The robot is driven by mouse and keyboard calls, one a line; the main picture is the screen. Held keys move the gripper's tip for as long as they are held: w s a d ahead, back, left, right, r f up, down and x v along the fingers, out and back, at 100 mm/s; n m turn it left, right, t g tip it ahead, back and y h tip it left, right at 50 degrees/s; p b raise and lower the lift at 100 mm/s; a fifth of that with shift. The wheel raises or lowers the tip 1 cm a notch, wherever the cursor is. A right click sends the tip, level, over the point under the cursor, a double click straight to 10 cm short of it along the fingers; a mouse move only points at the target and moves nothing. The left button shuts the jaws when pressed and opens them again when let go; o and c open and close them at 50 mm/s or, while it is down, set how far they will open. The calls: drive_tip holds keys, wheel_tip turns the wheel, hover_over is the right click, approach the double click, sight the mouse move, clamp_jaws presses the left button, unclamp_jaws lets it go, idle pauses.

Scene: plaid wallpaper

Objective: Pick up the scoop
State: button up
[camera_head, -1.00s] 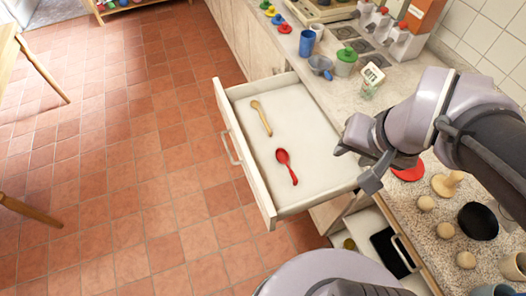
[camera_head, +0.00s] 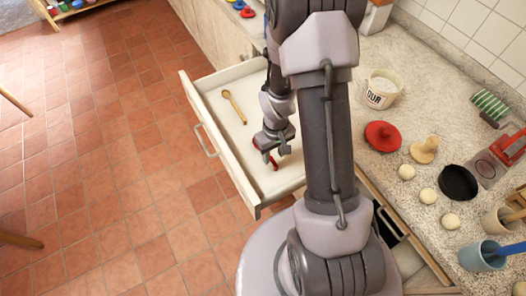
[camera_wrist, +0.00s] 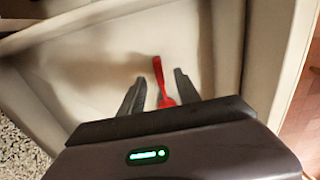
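A red utensil, which looks like the scoop, lies in the open white drawer (camera_head: 221,145). The red scoop (camera_head: 273,164) is mostly covered by my gripper in the head view. My gripper (camera_head: 270,157) points down into the drawer, right over it. In the wrist view, my gripper (camera_wrist: 160,92) is open, with one finger on each side of the red scoop (camera_wrist: 158,70). Gaps show between the scoop and both fingers. The scoop's near end is partly hidden behind the gripper body.
A wooden spoon (camera_head: 234,106) lies toward the drawer's far end. On the counter are a flour tub (camera_head: 382,90), a red lid (camera_head: 382,136), a black bowl (camera_head: 458,182) and a blue-grey mug (camera_head: 482,257).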

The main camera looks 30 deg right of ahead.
sight(274, 162)
wheel_tip(274, 162, down, 6)
drive_tip(key=b, duration=0.2)
drive_tip(key=shift+s+d+r+b, duration=0.1)
drive_tip(key=shift+r+b, duration=0.1)
drive_tip(key=shift+b, duration=0.2)
drive_tip(key=shift+r, duration=0.15)
drive_tip(key=shift+c, duration=1.1)
clamp_jaws()
